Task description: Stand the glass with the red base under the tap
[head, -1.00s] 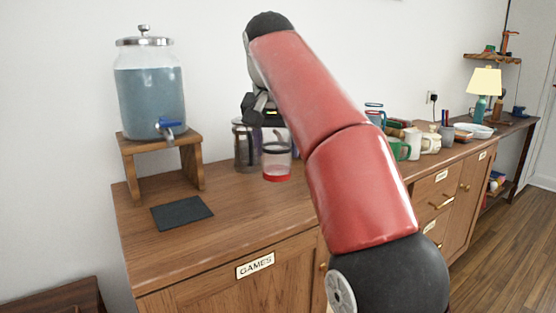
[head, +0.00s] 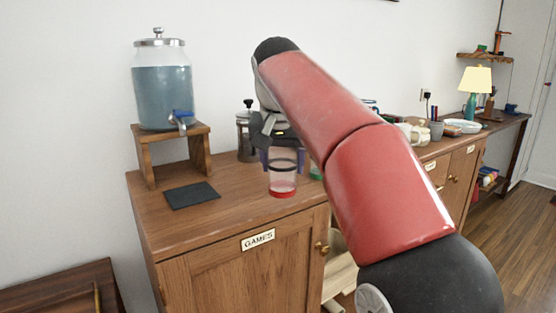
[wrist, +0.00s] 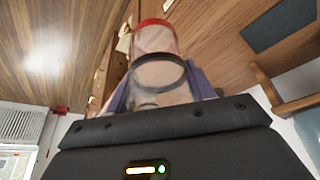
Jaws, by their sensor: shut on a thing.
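The glass with the red base (head: 283,183) is upright in my gripper (head: 281,160), near the front edge of the cabinet top, right of the dark mat. In the wrist view the glass (wrist: 155,40) sits between the two fingers, with its dark rim towards the camera and its red base away. My gripper is shut on it. The tap (head: 181,120) is blue-handled and sits low on the front of the glass dispenser (head: 163,95). The dispenser stands on a wooden stand (head: 143,155) at the left.
A dark mat (head: 191,195) lies on the cabinet top (head: 235,205) in front of the stand; nothing stands on it. A French press (head: 244,137) stands behind my gripper. Mugs (head: 412,132) stand to the right, partly behind my arm. Bare wood separates glass and mat.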

